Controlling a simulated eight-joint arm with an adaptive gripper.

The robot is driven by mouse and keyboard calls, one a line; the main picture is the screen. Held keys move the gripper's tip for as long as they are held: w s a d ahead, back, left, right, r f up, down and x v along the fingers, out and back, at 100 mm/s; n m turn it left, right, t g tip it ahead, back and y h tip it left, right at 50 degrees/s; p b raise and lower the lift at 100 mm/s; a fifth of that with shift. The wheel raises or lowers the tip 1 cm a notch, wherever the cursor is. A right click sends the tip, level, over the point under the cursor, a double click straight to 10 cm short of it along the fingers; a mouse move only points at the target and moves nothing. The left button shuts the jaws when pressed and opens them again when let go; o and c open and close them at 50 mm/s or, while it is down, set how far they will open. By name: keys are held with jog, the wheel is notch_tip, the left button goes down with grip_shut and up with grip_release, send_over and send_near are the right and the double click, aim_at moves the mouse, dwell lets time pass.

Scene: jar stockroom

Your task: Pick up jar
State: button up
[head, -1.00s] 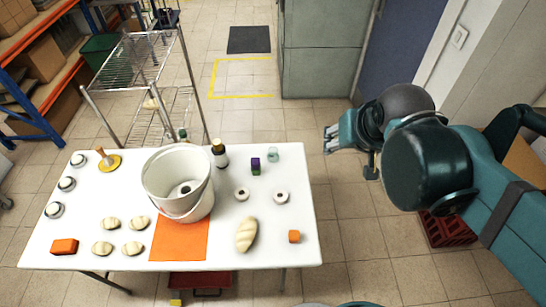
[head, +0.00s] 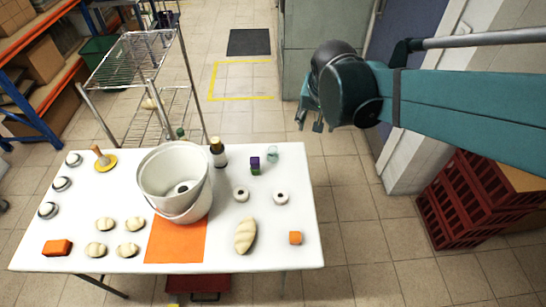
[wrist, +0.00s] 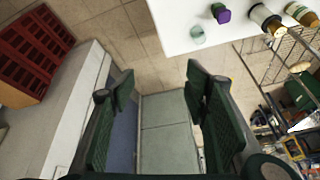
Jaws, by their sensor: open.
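The jar (head: 272,153) is a small, pale, see-through glass vessel near the back right corner of the white table (head: 222,240). In the wrist view the jar (wrist: 197,35) shows near the table's edge, at the top, beyond my fingers. My gripper (head: 312,118) is off the table's back right corner, to the right of the jar and apart from it. In the wrist view my gripper (wrist: 158,76) is open, with nothing between its fingers.
A purple block (head: 255,161) on a green one stands just left of the jar. Red crates (head: 445,215) stand on the floor at right.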

jog(key=w+a+f+m+g+h+b, duration=0.1)
jog(key=w+a+f+m+b, duration=0.1)
jog(key=w+a+f, duration=0.35)
jog(key=w+a+f+m+b, duration=0.1)
jog(key=w+a+f+b, duration=0.1)
jog(key=w+f, duration=0.5)
jog(key=m+h+b, duration=0.1)
jog(key=m+b, duration=0.1)
jog(key=b, duration=0.1)
send_near(273, 149)
jog(key=shift+s+d+r+g+p, duration=0.2)
jog(key=shift+s+d+g+p, duration=0.15)
jog(key=shift+s+g, duration=0.1)
jog(key=shift+b+x, duration=0.35)
jog(key=shift+x, duration=0.95)
jog(key=shift+b+x, duration=0.7)
jog(key=shift+x, duration=1.85)
jog(key=shift+a, duration=0.1)
